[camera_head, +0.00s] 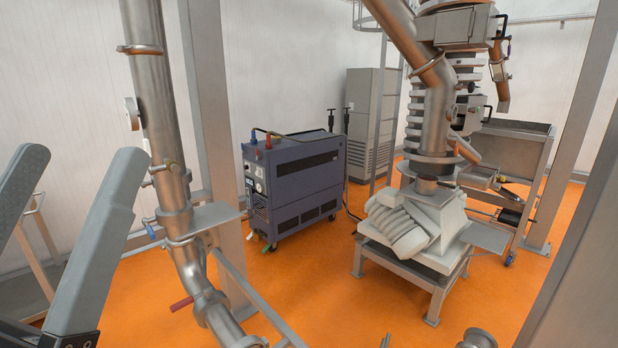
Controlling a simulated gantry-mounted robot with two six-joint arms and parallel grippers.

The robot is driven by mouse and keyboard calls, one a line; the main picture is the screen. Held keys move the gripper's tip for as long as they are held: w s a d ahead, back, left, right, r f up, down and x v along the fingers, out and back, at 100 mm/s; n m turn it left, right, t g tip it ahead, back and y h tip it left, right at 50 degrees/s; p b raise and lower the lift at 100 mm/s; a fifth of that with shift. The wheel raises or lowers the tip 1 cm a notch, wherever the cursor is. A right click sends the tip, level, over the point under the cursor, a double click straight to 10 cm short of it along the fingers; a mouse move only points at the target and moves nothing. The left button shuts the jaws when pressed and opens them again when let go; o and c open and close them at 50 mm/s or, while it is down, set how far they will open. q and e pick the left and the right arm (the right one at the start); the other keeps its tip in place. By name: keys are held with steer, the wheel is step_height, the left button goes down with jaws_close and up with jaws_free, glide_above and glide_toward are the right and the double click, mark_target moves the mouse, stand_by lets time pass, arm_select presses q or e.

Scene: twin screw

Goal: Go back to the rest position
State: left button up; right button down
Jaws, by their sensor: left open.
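My left gripper (82,158) shows large at the left edge. Its two grey fingers point up and stand well apart, with nothing between them. The lower part of the gripper is cut off by the frame's bottom left corner. The gripper is to the left of a vertical steel pipe (158,100) and appears clear of it. My right gripper is not in view.
A dark blue wheeled unit (295,180) stands on the orange floor (300,300) in the middle. A screw machine (425,220) on a steel stand is at the right. A grey cabinet (368,110) is behind. Steel posts (212,100) rise nearby.

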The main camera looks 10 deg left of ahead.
arm_select(q)
step_height(320, 180, up, 38)
steer(key=p, duration=3.6)
steer(key=shift+r, duration=0.2)
steer(key=shift+c, duration=0.2)
